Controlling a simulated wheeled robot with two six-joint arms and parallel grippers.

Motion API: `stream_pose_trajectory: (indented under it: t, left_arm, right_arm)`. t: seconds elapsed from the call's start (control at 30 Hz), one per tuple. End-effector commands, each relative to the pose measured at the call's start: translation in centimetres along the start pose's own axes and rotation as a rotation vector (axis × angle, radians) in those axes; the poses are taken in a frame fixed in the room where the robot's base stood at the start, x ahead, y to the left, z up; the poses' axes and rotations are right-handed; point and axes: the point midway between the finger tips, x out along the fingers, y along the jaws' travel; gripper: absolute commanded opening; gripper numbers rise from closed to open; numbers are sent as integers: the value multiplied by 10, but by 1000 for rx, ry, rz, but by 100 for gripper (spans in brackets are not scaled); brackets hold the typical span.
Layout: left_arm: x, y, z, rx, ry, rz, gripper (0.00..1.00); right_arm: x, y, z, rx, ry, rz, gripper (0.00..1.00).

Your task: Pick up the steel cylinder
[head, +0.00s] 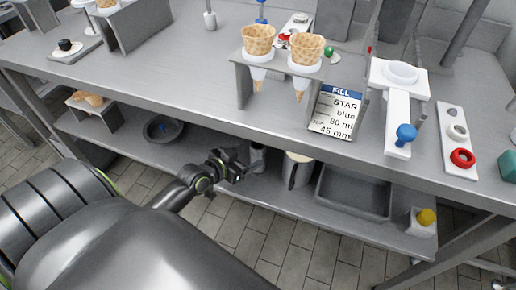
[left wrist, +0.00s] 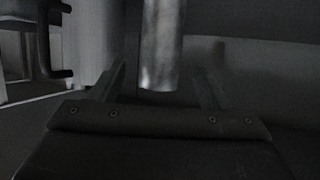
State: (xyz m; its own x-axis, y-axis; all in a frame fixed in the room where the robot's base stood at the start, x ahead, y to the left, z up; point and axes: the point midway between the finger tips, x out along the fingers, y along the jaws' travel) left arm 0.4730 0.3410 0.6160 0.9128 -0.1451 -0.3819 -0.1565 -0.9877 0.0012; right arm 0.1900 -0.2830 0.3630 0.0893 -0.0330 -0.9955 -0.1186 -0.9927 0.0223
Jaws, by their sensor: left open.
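The steel cylinder (head: 257,158) stands on the lower shelf under the counter in the head view, partly hidden by my left gripper (head: 234,165). In the left wrist view the steel cylinder (left wrist: 160,45) is a shiny grey upright shape whose top runs out of the picture. It appears between the two fingers of my left gripper (left wrist: 160,80), with a gap on each side. The gripper is open and empty. I cannot tell how deep the cylinder sits between the fingertips. My right gripper is not in view.
On the lower shelf, a white pot (head: 297,170) stands right of the cylinder, then a grey tray (head: 353,193). A dark round dish (head: 163,129) lies to the left. The counter edge (head: 200,118) overhangs the shelf. Cones in a stand (head: 243,85) are on the counter above.

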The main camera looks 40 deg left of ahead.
Motion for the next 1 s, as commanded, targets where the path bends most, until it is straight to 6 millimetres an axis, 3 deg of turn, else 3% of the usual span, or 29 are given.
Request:
stream_pose_trajectory:
  t: [0.1,0.37,0.6,0.93,1.0]
  left_arm:
    - [17,0,1,0,1,0,69]
    - [34,0,-1,0,0,0,69]
    - [68,0,-3,0,0,-1,69]
    - [75,-1,-4,1,-1,-1,69]
    - [75,-1,-4,1,-1,-1,61]
  right_arm:
    - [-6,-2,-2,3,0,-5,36]
    - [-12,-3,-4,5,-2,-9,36]
    - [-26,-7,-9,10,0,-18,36]
    - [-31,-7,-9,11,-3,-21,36]
    - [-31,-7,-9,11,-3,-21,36]
